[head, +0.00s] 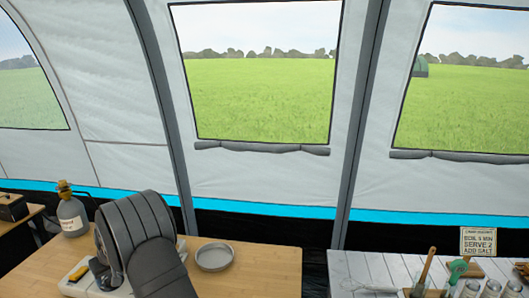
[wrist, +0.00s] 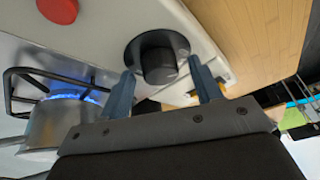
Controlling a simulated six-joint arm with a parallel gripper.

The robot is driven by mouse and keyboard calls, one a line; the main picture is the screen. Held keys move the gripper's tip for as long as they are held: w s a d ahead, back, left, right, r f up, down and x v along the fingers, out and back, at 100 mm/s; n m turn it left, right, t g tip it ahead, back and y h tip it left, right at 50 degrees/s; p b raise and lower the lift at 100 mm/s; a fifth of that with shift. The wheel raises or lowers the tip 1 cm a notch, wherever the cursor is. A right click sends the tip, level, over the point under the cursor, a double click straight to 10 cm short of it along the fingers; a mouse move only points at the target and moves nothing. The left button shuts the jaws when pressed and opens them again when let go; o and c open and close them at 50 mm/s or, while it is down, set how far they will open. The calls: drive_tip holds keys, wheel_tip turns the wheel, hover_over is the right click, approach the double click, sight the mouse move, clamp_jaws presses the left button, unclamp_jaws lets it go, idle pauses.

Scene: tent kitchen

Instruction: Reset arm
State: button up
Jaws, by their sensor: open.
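My gripper (wrist: 160,70) shows in the wrist view with its two blue fingers apart and nothing held. A round black knob (wrist: 159,66) on the front of a white stove (wrist: 100,20) appears between the fingers; I cannot tell whether they touch it. In the head view my dark arm reaches over the wooden table at the lower left and hides the gripper and most of the stove.
A blue flame (wrist: 90,97) burns by a metal pot (wrist: 62,122). A red button (wrist: 58,10) is on the stove. A shallow metal dish (head: 214,257) and gas bottle (head: 72,217) stand nearby. Jars (head: 491,289) and a sign (head: 478,241) are on the right table.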

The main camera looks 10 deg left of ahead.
drive_tip(key=shift+s+a+m+t+h, duration=0.1)
drive_tip(key=shift+m+t+h, duration=0.2)
drive_tip(key=shift+m, duration=0.75)
drive_tip(key=shift+m+t+h, duration=0.1)
drive_tip(key=shift+m+t, duration=0.3)
drive_tip(key=shift+m, duration=0.65)
drive_tip(key=shift+m, duration=0.3)
drive_tip(key=o, duration=0.9)
drive_tip(key=s+d+r+m+g+y, duration=0.1)
drive_tip(key=s+d+r+m+g, duration=0.2)
drive_tip(key=s+d+r+m, duration=0.7)
drive_tip(key=s+a+f+n, duration=0.2)
drive_tip(key=s+f, duration=0.1)
drive_tip(key=f, duration=0.1)
drive_tip(key=shift+s+f+n, duration=0.15)
drive_tip(key=shift+f+n, duration=0.2)
drive_tip(key=shift+n, duration=0.05)
drive_tip(key=v, duration=1)
